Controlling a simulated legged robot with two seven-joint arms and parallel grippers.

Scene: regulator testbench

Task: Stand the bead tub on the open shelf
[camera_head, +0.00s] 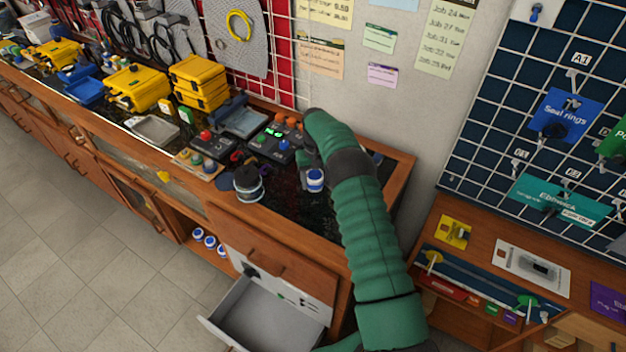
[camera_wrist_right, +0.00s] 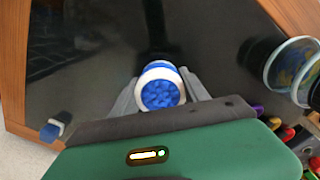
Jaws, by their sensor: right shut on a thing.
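The bead tub (camera_head: 315,181) is a small white tub with a blue band, above or on the dark bench top near its right end. In the wrist view the tub (camera_wrist_right: 161,88) shows a round blue, bumpy face with a white rim. My right gripper (camera_head: 311,170) is shut on it, with one grey finger on each side. I cannot tell whether the tub touches the bench. The open shelf (camera_head: 184,224) is a low opening in the bench front, where several similar white-and-blue tubs (camera_head: 210,243) stand. My left gripper is not in view.
A dark round container (camera_head: 248,183) stands left of the held tub, near the bench's front edge. An open grey drawer (camera_head: 262,312) juts out right of the shelf. Control boxes (camera_head: 275,143) and yellow cases (camera_head: 200,82) stand farther back. The floor before the shelf is clear.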

